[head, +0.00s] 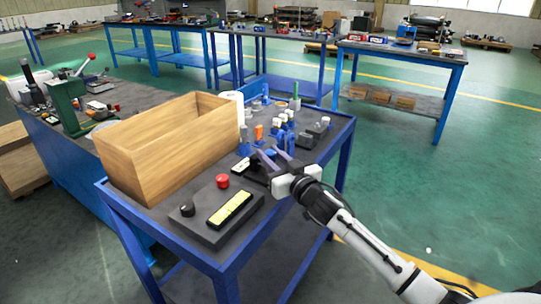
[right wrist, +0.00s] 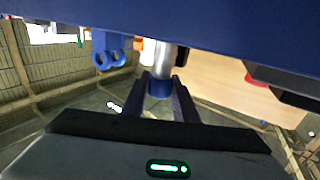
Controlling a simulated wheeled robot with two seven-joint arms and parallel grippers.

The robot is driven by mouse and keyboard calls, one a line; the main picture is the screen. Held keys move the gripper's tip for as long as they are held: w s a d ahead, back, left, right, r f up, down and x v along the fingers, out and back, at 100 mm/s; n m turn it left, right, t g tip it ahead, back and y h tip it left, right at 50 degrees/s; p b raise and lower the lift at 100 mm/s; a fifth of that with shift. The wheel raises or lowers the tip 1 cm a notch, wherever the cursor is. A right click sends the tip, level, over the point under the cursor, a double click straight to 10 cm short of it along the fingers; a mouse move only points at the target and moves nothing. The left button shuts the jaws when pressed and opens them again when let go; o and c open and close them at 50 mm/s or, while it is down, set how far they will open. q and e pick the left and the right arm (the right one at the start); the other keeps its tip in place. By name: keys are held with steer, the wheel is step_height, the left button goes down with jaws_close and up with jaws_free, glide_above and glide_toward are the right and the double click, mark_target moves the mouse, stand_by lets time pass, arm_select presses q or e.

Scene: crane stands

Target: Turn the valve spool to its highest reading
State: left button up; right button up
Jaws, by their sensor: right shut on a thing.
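In the right wrist view, a silver cylinder with a blue end (right wrist: 160,85), which I take to be the valve spool, sits between the two dark fingers of my right gripper (right wrist: 161,98). The fingers are shut on it. In the head view, my right gripper (head: 264,160) reaches in from the right over the near part of the blue-legged table, and it hides the spool there. No scale or reading on the spool can be made out. My left gripper is not in view.
On the same table stand a wooden box (head: 165,150), a control box with a red button (head: 222,181), a black knob (head: 187,208) and a yellow panel (head: 230,208). An orange-topped part (head: 259,132) and several blue and grey fittings crowd behind my gripper. Green floor lies open to the right.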

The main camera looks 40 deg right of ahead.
steer(key=m+h+b, duration=0.2)
steer(key=h, duration=0.1)
steer(key=shift+a+f+m+g, duration=0.1)
steer(key=shift+f+m+g, duration=0.1)
steer(key=shift+m+g, duration=0.15)
steer(key=m+g+h+b, duration=0.1)
steer(key=h+b, duration=0.2)
steer(key=shift+m, duration=0.25)
steer(key=shift+g+h+b, duration=0.25)
steer(key=shift+h+b, duration=0.05)
steer(key=shift+b, duration=0.05)
arm_select(q)
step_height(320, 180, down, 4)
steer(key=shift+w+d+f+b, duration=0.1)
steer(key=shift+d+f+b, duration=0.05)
steer(key=shift+b, duration=0.3)
arm_select(e)
steer(key=shift+r+m+h, duration=0.1)
steer(key=shift+m+h, duration=0.2)
steer(key=shift+m, duration=0.2)
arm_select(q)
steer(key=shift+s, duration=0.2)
arm_select(e)
steer(key=shift+r+g+h, duration=0.2)
steer(key=shift+g+h, duration=0.1)
steer(key=o, duration=1.1)
steer(key=shift+c, duration=0.2)
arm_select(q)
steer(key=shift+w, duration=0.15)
